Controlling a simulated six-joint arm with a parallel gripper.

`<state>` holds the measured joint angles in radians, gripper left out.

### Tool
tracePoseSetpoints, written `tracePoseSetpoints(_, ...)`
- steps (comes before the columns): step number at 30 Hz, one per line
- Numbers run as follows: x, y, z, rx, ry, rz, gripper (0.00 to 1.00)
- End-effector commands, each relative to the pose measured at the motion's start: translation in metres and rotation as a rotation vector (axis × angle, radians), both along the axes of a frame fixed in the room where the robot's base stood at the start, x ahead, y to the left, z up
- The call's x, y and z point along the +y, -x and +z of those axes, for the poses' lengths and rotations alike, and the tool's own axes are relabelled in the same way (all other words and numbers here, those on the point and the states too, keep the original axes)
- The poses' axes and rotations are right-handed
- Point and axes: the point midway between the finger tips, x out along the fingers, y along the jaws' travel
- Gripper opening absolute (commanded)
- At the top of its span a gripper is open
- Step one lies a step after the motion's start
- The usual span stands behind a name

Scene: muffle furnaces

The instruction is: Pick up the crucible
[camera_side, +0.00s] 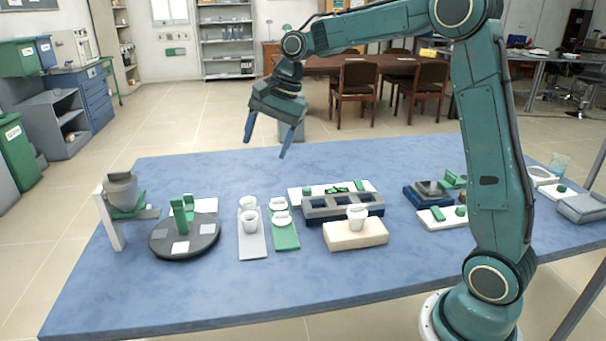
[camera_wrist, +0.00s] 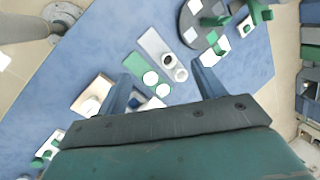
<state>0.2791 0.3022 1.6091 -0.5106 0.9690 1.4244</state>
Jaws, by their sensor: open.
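One white crucible (camera_side: 357,213) stands upright on a beige block (camera_side: 357,235), right of the table's middle. Two similar white cups (camera_side: 249,222) stand on a grey tray (camera_side: 252,247). White round pieces, perhaps lids, (camera_side: 282,219) lie on a green tray (camera_side: 286,240) beside it. My gripper (camera_side: 265,148) is open and empty, high above the table's back part, apart from all of these. In the wrist view, my gripper's two fingers (camera_wrist: 160,73) are spread, with the green tray and the cups (camera_wrist: 180,74) showing between and beyond them.
A dark round plate (camera_side: 185,242) with a green fixture stands left of the trays. A grey vessel on a white stand (camera_side: 121,190) is farther left. A blue-grey rack (camera_side: 342,207) stands behind the beige block. The table's front strip (camera_side: 230,300) is clear.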

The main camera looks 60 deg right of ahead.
Motion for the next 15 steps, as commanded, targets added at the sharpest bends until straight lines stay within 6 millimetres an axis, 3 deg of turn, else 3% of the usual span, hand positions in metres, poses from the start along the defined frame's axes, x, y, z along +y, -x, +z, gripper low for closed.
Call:
tracePoseSetpoints(6, -0.025, -0.039, -0.036, 0.081, -0.085, -0.178, 0.69)
tracePoseSetpoints(15, -0.059, -0.078, -0.094, 0.196, -0.194, -0.420, 0.69)
